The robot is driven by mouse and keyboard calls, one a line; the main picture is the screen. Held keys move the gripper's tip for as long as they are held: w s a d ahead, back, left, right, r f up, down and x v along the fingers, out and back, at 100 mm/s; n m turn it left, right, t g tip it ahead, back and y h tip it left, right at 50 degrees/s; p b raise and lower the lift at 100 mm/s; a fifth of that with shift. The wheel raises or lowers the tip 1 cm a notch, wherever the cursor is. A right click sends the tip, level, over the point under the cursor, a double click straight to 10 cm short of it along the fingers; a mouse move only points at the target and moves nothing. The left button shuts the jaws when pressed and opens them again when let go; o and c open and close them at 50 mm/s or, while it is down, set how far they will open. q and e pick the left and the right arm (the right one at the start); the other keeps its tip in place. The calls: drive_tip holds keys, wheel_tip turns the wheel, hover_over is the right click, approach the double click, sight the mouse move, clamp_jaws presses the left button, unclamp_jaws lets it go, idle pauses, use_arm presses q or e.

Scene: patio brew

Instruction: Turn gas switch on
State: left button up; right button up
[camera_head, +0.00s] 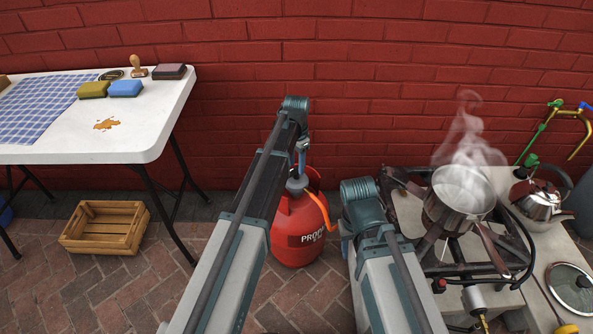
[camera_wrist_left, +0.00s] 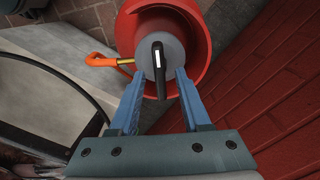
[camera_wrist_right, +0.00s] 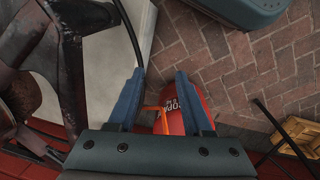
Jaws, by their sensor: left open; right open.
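The red gas cylinder (camera_head: 297,238) stands on the brick floor against the wall. On its top is a grey regulator (camera_head: 297,185); the left wrist view shows the black gas switch lever (camera_wrist_left: 158,68) with a white mark on it. My left gripper (camera_wrist_left: 157,78) is open, its blue fingers on either side of the regulator and lever, with gaps visible beside the lever. An orange hose fitting (camera_wrist_left: 102,60) leaves the regulator.
A steaming pot (camera_head: 458,196) sits on the burner stand (camera_head: 440,262) at right, beside a kettle (camera_head: 537,203) and a glass lid (camera_head: 571,288). A white table (camera_head: 140,140) with sponges and a wooden crate (camera_head: 104,228) are at left. Brick floor before the crate is clear.

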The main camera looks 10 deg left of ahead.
use_arm(q)
drive_tip(key=shift+f, duration=0.1)
clamp_jaws()
drive_tip(key=shift+n, duration=0.3)
drive_tip(key=n, duration=0.3)
drive_tip(key=shift+n, duration=0.4)
drive_tip(key=n, duration=1.3)
drive_tip(key=shift+n, duration=0.4)
